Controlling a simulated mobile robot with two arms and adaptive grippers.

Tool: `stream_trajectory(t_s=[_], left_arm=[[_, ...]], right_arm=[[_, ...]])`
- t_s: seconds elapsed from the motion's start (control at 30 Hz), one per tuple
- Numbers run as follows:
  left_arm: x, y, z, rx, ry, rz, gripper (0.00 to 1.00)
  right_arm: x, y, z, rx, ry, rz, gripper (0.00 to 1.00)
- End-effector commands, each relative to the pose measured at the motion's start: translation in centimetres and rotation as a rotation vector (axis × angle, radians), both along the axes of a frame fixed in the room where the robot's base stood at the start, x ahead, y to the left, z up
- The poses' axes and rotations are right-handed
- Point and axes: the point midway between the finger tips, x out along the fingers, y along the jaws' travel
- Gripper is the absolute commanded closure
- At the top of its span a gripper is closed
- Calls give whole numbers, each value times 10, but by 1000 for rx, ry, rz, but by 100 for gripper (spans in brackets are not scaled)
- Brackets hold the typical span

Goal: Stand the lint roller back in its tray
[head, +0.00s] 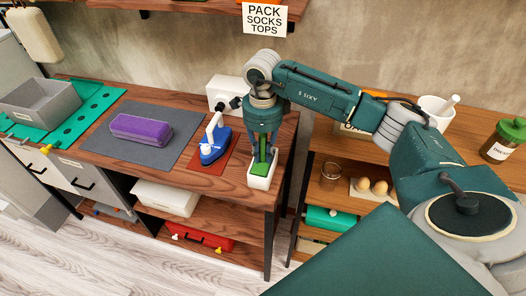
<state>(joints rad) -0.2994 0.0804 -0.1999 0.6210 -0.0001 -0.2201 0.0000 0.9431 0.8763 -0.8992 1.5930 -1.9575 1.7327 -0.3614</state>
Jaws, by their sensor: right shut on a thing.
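My right gripper (263,157) points down at the right end of the wooden counter, over a small white tray (259,184). It is shut on the lint roller (261,169), whose green part shows between and below the fingers. The roller's lower part is in or just above the tray's opening; I cannot tell whether it touches the bottom. The fingers hide much of the roller. My left gripper is not in view.
A purple case (141,130) lies on a grey mat (115,151). A white box (226,94) on the wall is behind the gripper. Shelves with eggs (371,186) are right.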

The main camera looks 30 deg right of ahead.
Motion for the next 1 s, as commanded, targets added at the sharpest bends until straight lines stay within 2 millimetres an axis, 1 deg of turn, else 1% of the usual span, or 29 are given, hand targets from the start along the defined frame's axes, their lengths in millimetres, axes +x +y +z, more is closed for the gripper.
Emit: stream_trajectory(t_s=[0.03,0.07,0.1,0.17,0.43,0.57,0.67,0.9,1.0], left_arm=[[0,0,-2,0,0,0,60],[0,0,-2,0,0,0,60],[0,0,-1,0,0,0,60],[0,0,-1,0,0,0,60],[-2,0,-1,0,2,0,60],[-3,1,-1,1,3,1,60],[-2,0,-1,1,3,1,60],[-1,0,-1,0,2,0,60],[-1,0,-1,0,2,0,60]], right_arm=[[0,0,-2,0,0,0,100],[0,0,-2,0,0,0,80],[0,0,-1,0,0,0,72],[0,0,-1,0,0,0,60],[0,0,-1,0,0,0,60],[1,0,6,0,-2,0,60],[1,0,21,1,-4,-1,60],[2,0,73,0,-5,0,60],[1,0,92,0,-5,0,60]])
